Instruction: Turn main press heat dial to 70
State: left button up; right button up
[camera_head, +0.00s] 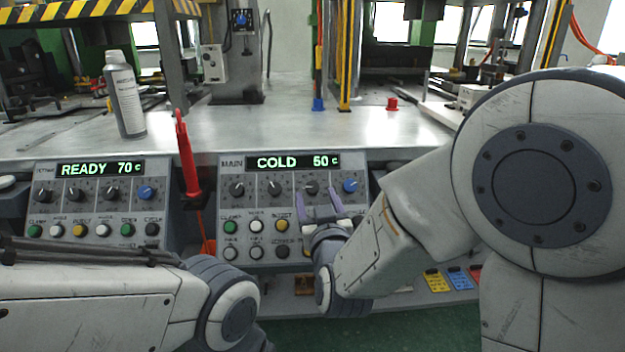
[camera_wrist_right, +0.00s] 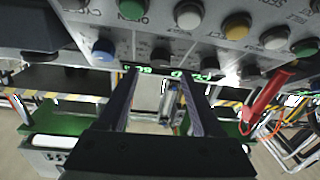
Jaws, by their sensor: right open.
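The main press panel (camera_head: 293,215) shows "COLD 50 c" on its green display (camera_head: 291,162). Below the display is a row of black dials and a blue dial (camera_head: 349,186) at the right end; I cannot read the dial labels. My right gripper (camera_head: 317,194) is open and empty in front of this panel, its fingers pointing at the black dial (camera_head: 311,187) left of the blue one. My left gripper is out of view.
A second panel (camera_head: 97,215) at the left reads "READY 70 c". A red pointed tool (camera_head: 187,155) stands between the panels. A grey-white bottle (camera_head: 124,95) stands on the metal table (camera_head: 270,125). Coloured buttons sit below the dials, close to my right gripper. My left arm crosses the lower left.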

aim_at(313, 188)
jog(key=shift+w+a+f, duration=0.1)
jog(key=shift+w, duration=0.85)
jog(key=shift+w+a+f, duration=0.1)
jog(key=shift+w, duration=0.8)
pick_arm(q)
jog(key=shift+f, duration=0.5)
pick_arm(e)
grip_shut()
